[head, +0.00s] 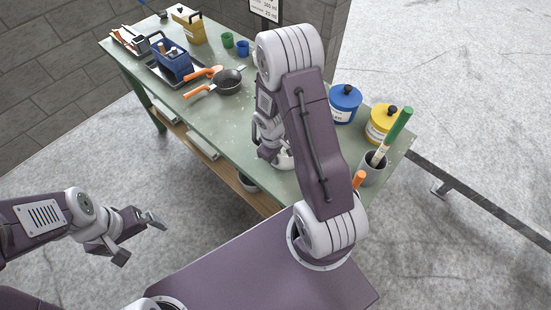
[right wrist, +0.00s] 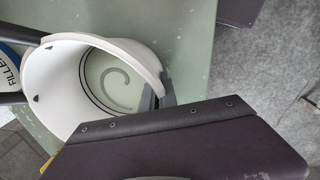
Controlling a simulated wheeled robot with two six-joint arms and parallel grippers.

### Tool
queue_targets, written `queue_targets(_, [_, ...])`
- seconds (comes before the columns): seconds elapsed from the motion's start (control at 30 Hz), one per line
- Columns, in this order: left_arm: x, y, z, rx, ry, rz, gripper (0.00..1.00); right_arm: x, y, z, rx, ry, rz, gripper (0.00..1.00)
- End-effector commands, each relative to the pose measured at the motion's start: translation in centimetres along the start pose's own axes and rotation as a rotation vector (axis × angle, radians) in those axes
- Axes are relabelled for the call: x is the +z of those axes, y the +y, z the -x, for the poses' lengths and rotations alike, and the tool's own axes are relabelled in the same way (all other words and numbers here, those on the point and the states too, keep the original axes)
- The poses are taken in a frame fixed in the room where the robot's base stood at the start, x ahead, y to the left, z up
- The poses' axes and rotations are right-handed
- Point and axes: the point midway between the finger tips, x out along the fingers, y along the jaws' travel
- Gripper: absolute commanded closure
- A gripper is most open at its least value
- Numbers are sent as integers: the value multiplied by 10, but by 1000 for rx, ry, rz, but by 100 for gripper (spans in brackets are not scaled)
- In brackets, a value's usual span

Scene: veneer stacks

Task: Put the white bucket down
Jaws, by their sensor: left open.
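The white bucket (head: 285,161) is mostly hidden behind my right arm in the head view, near the table's front edge. In the right wrist view the white bucket (right wrist: 60,63) is seen into from above, with a dark ring and a grey curved mark inside. My right gripper (right wrist: 160,94) has grey fingers on either side of the bucket's rim, shut on it. Whether the bucket's base touches the table is hidden. My left gripper (head: 136,236) is open and empty, off the table over the floor at left.
The green table (head: 215,122) carries a pan (head: 228,82), a blue caddy (head: 172,62), green (head: 228,40) and blue (head: 242,48) cups. A blue tub (head: 344,105), a yellow tub (head: 381,125) and a grey pot (head: 373,170) with a green-handled tool stand at right.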

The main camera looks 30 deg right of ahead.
Motion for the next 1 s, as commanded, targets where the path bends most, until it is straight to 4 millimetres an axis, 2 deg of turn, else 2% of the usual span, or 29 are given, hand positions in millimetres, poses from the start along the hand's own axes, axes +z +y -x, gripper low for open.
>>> queue_targets(0.3, [0, 0, -4, 0, 0, 0, 0, -1, 0, -3, 1, 2, 0, 100])
queue_targets(0.4, [0, 0, -2, 0, 0, 0, 0, 0, 0, -2, 1, 1, 0, 76])
queue_targets(0.7, [0, 0, -1, 0, 0, 0, 0, 0, 0, 0, 1, 1, 0, 76])
queue_targets(0.83, [-1, 0, 6, 0, 0, 0, 0, -1, 1, 13, 3, 3, -1, 76])
queue_targets(1.0, [-2, 0, 18, 0, 0, 0, 0, -1, 2, 51, 4, 5, -2, 76])
